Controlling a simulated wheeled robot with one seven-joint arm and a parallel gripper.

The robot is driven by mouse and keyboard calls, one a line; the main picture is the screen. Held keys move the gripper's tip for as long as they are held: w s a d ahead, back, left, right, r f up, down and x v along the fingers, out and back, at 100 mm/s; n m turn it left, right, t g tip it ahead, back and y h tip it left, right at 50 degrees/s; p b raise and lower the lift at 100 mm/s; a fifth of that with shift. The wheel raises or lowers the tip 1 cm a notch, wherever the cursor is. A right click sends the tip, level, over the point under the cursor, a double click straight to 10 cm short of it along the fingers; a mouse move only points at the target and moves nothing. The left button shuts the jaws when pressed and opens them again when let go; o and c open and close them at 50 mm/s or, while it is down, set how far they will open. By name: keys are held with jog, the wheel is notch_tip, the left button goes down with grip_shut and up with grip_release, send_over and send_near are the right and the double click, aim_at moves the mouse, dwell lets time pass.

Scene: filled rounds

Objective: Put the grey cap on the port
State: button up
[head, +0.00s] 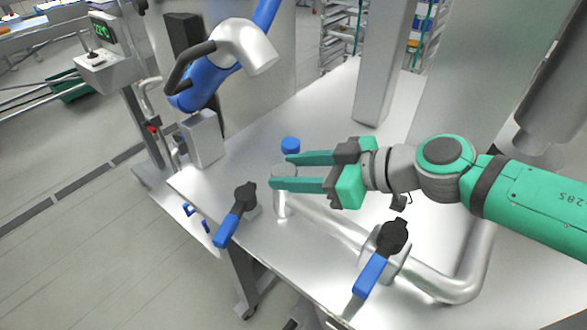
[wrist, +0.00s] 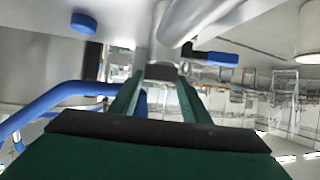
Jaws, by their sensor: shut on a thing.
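My gripper (head: 284,172) is shut on the grey cap (head: 283,170), which sits between its green fingertips. In the wrist view the grey cap (wrist: 161,70) shows between the far ends of the fingers. The port (head: 281,204) is the upright end of a steel pipe, directly below the cap in the head view. The cap and the pipe's top overlap in the picture, so I cannot tell whether they touch. The port's mouth is hidden. A blue cap (head: 290,145) is just behind the fingers; it also shows in the wrist view (wrist: 83,23).
Two valves with blue handles stand nearby, one left of the port (head: 229,228) and one at the front right (head: 371,275). The steel pipe (head: 450,285) bends along the right. A blue hose with a steel nozzle (head: 245,47) hangs at back left.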

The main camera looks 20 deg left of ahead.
jog(key=shift+f, duration=0.35)
dwell(0.5)
jog(key=o, duration=1.1)
jog(key=v, duration=1)
jog(key=shift+d, duration=0.35)
